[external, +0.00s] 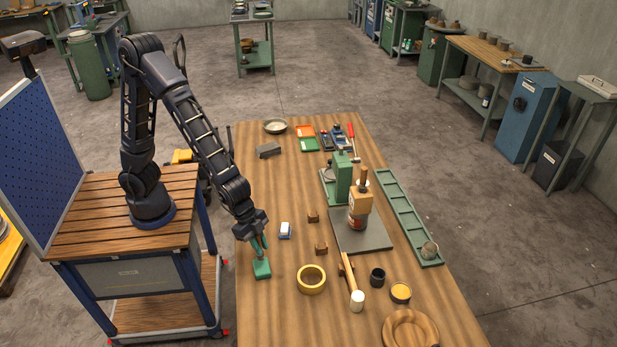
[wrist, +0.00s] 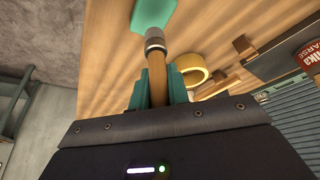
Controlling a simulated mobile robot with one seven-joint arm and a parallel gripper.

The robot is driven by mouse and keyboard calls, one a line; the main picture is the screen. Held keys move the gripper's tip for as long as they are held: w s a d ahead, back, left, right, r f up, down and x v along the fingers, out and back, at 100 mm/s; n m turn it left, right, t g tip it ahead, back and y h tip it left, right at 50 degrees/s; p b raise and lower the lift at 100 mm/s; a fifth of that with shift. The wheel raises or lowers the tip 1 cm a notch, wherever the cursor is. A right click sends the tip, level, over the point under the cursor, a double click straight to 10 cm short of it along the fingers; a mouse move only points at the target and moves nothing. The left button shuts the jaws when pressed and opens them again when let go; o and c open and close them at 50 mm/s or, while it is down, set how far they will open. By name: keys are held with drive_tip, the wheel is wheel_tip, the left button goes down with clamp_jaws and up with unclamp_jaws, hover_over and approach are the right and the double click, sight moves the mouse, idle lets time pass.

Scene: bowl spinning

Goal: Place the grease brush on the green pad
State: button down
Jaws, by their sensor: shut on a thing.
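My gripper (external: 259,246) is shut on the grease brush, above the table's left edge. In the wrist view my gripper's teal fingers (wrist: 161,88) close around the brush's brown handle (wrist: 157,72). A metal collar and a teal block-like end (wrist: 152,12) lie beyond it; this end looks like the brush head. It also shows as a teal block (external: 262,268) below my fingers in the external view. I cannot tell whether it touches the table. The green pad (external: 308,145) lies flat at the far end of the table, beside an orange pad (external: 305,131).
The wooden table (external: 275,320) holds a yellow ring (external: 311,280), a mallet (external: 356,300), small brown blocks, a blue-and-white item (external: 285,230) and a green press (external: 342,180). A grey block (external: 268,151) and a bowl (external: 275,126) stand left of the pads. The table's left strip is mostly clear.

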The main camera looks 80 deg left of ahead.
drive_tip(key=shift+f, duration=1.9)
drive_tip(key=shift+f, duration=0.1)
drive_tip(key=c, duration=1.3)
unclamp_jaws()
drive_tip(key=shift+c, duration=0.2)
drive_tip(key=v, duration=1.2)
drive_tip(key=s+a+r+n+y, duration=0.1)
drive_tip(key=a+r, duration=0.2)
drive_tip(key=a, duration=0.4)
drive_tip(key=s+a+r+n+t+y, duration=0.1)
drive_tip(key=s+a+r+n, duration=0.15)
drive_tip(key=a, duration=0.45)
drive_tip(key=a+r+n+y, duration=0.1)
drive_tip(key=a+r, duration=0.3)
drive_tip(key=a, duration=0.3)
drive_tip(key=s+a+r+n, duration=0.3)
drive_tip(key=s+a+n, duration=0.1)
drive_tip(key=s+a, duration=1.1)
drive_tip(key=shift+s+a, duration=0.15)
drive_tip(key=shift+a, duration=0.5)
